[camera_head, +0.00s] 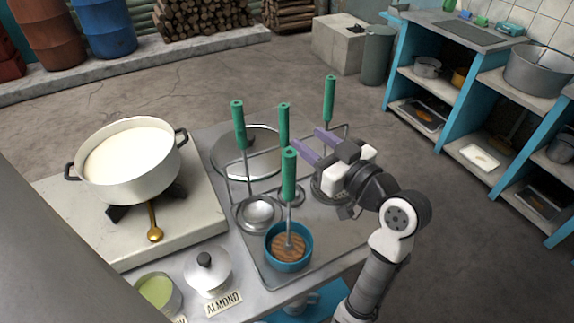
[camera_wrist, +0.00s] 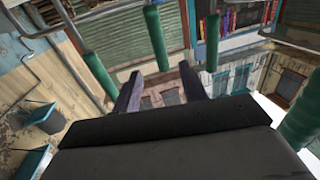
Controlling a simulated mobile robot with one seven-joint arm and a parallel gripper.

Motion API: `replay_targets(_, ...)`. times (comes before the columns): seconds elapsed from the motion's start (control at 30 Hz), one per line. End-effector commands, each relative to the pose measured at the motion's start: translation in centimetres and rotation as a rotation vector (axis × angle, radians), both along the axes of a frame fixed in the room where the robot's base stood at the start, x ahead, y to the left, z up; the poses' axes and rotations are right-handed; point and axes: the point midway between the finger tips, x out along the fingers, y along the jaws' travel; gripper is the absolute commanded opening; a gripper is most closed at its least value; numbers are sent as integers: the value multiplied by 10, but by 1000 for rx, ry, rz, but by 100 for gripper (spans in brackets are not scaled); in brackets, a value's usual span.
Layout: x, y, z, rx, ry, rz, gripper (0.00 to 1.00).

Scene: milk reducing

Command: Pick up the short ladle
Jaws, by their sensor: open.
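Several upright tools with green handles stand on the metal counter; which is the short ladle I cannot tell for sure. One ladle has a wide round bowl (camera_head: 259,211). Another green handle (camera_head: 289,176) rises from the blue bowl in front. My gripper (camera_head: 310,141) has purple fingers, open and empty, pointing left. In the wrist view, a green handle (camera_wrist: 155,36) shows beyond the gap between the fingertips (camera_wrist: 160,72).
A farther green handle (camera_head: 329,98) stands behind my gripper. A wire rack surrounds the tools. The blue bowl (camera_head: 271,242) is at the front, and a milk pot (camera_head: 140,186) stands at left.

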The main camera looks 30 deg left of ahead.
Motion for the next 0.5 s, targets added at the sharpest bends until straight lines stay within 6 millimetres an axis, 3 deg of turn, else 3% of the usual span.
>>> replay_targets(0.1, 6, 22, 2, -1, 1, 4, 43)
replay_targets(0.5, 19, 60, -1, -2, 3, 4, 43)
